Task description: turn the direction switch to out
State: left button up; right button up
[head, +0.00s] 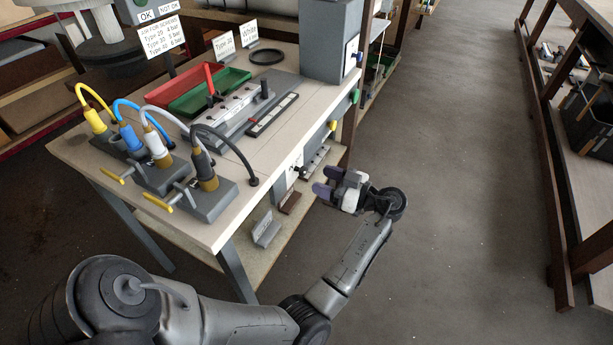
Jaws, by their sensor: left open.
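My left gripper (325,182) is open and empty, in front of the bench's front side. Its two purple fingers point left toward the bench. A white plate with a small dark knob (297,171) sits on the bench front, a short way left of the fingertips and apart from them. It may be the direction switch; its marking and setting are too small to read. Another white plate (351,50) is on the grey box (328,40) on the bench, with unreadable detail. My right gripper is not in view.
The bench (110,165) carries cabled connectors (155,147), a red tray (185,84), a green tray (215,92) and a grey fixture. Open floor (450,180) lies to the right, before a shelf.

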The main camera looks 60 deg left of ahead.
aim_at(306, 172)
pick_arm(q)
jog(key=b+x, duration=0.1)
jog(key=x, duration=0.2)
jog(key=shift+s+a, duration=0.25)
jog(key=shift+a, duration=0.1)
jog(key=shift+x, duration=0.9)
